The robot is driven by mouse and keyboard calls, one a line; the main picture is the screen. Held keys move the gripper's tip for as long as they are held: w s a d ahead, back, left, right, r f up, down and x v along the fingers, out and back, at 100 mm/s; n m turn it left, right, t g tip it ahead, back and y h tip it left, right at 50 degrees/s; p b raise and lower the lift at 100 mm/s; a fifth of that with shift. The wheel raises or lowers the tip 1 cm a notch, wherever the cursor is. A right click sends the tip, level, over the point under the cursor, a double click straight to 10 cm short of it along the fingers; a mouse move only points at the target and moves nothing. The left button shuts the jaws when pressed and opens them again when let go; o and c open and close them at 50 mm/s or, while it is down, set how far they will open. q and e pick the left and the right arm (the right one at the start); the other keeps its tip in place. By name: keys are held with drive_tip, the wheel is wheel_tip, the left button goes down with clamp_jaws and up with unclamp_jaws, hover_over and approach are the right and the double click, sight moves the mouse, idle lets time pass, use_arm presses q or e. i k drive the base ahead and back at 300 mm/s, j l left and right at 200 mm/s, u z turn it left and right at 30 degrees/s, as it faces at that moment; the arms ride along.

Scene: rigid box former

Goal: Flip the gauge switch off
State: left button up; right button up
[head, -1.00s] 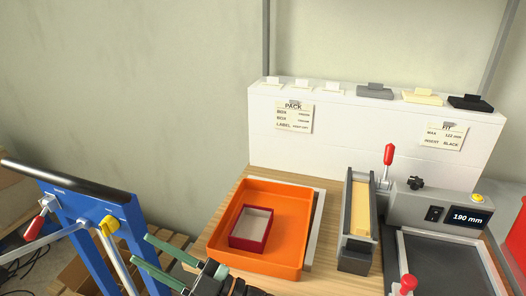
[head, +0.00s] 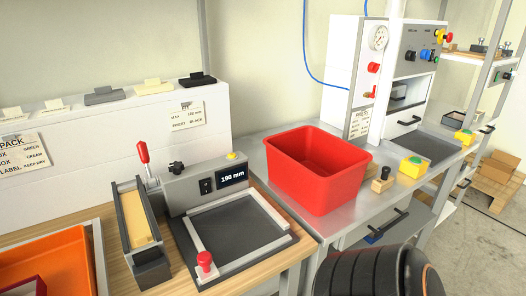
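The gauge (head: 190,186) is a grey box on the wooden table with a lit display (head: 232,176) reading 190 mm. Its black rocker switch (head: 206,186) sits on the front face, left of the display; its position is too small to tell. A black knob (head: 176,168) and a yellow button (head: 231,156) are on top. A dark plate with a light frame (head: 236,232) and a red knob (head: 205,262) lies in front. A dark rounded part of my arm shows at the bottom right. Neither gripper is in view.
A narrow tray with a tan strip (head: 138,218) and a red-handled lever (head: 143,153) stand left of the gauge. An orange tray (head: 50,262) is at the lower left. A red bin (head: 316,168) stands on the metal bench to the right, near a press (head: 398,80).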

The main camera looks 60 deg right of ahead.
sight(205, 186)
drive_tip(key=l+z, duration=0.1)
drive_tip(key=z, duration=0.9)
drive_tip(key=l+z, duration=0.1)
drive_tip(key=z, duration=0.4)
drive_tip(key=k+j+u, duration=0.15)
drive_tip(key=k+u, duration=0.3)
drive_tip(key=i, duration=0.4)
